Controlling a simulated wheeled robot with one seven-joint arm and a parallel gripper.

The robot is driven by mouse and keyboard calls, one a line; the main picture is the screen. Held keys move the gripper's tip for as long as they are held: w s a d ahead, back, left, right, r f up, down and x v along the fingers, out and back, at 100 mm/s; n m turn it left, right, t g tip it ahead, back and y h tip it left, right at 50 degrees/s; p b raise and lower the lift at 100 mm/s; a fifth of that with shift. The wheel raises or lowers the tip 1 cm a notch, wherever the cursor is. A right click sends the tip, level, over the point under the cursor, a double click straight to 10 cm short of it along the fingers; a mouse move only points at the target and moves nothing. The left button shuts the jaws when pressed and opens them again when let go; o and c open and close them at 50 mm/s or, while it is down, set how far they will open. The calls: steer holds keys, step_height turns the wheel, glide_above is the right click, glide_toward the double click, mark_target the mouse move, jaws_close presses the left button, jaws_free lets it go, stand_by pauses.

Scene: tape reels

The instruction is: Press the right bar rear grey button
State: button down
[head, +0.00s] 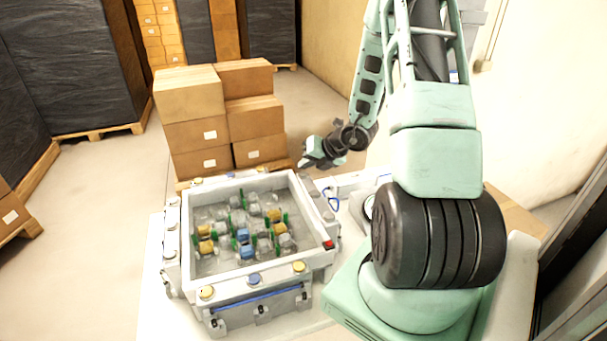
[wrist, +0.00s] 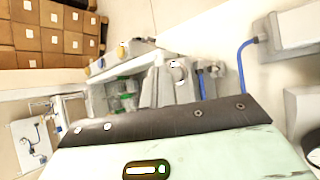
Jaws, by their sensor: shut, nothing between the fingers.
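A grey tray (head: 192,203) with bars around its rim stands on a white table. Its right bar (head: 317,205) carries a red button (head: 328,244) at the front end and paler grey buttons further back; the rear grey button (head: 305,178) is small in the head view. In the wrist view a pale round button (wrist: 178,70) shows on the bar, just beyond my gripper's dark edge. My gripper (head: 304,163) is shut and empty, above and behind the rear end of the right bar. I cannot tell its exact gap to the button.
The tray holds several clear, yellow and blue reels with green parts. The front bar has yellow (head: 299,267) and blue (head: 254,279) buttons. A blue cable (head: 332,200) lies right of the tray. Stacked cardboard boxes (head: 215,120) stand behind it.

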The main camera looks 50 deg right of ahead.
steer(key=shift+f, duration=0.15)
steer(key=shift+f+b, duration=0.3)
steer(key=shift+b, duration=0.3)
steer(key=shift+f+b, duration=0.35)
steer(key=shift+b, duration=0.05)
stand_by(0.6)
steer(key=shift+r, duration=0.15)
steer(key=shift+r+p, duration=0.6)
steer(key=shift+r, duration=0.15)
steer(key=shift+r+p, duration=1.9)
steer(key=shift+r, duration=0.5)
